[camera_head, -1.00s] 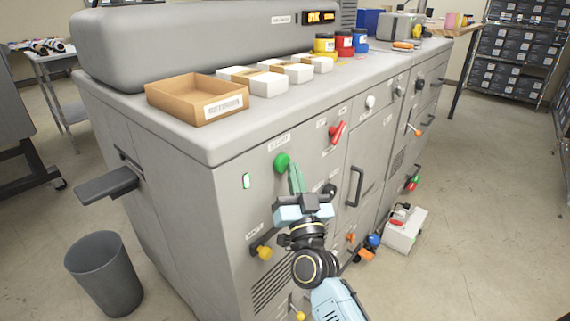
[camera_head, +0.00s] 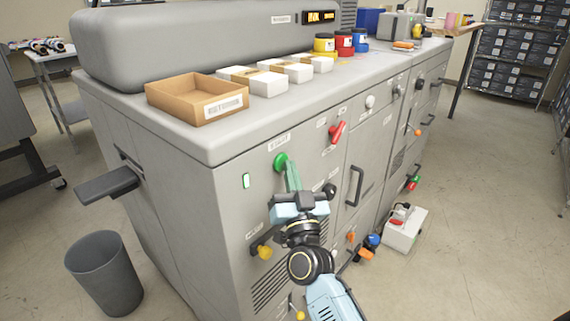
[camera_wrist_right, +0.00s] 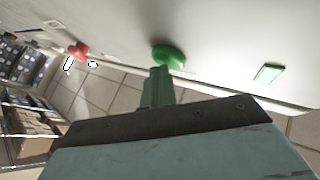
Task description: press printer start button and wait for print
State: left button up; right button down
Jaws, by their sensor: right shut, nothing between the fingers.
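The grey printer (camera_head: 230,150) fills the middle of the head view. Its round green start button (camera_head: 281,162) sits on the front panel below a small label; it also shows in the right wrist view (camera_wrist_right: 168,56). My right gripper (camera_head: 289,168) is shut and empty, its green-tinted fingertips right at the button's lower edge. In the wrist view the fingertips (camera_wrist_right: 158,72) overlap the button's lower left edge; I cannot tell whether they touch it. An orange display (camera_head: 321,17) is lit on the printer's top. My left gripper is not in view.
A red switch (camera_head: 337,132) and a green-lit indicator (camera_head: 246,181) flank the button. A yellow knob (camera_head: 264,252) and a black door handle (camera_head: 355,186) stick out nearby. An open cardboard tray (camera_head: 197,99) lies on top. A grey bin (camera_head: 104,275) stands left.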

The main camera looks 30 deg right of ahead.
dwell(0.3)
jog(key=shift+s+d+p, duration=0.35)
jog(key=shift+s+p, duration=0.1)
jog(key=shift+s, duration=0.4)
jog(key=s, duration=0.1)
jog(key=s+d+p, duration=0.1)
jog(key=s, duration=0.1)
jog(key=s+d, duration=0.1)
jog(key=shift+s+p, duration=0.35)
jog(key=shift+p, duration=0.05)
jog(key=shift+f, duration=0.1)
dwell(0.4)
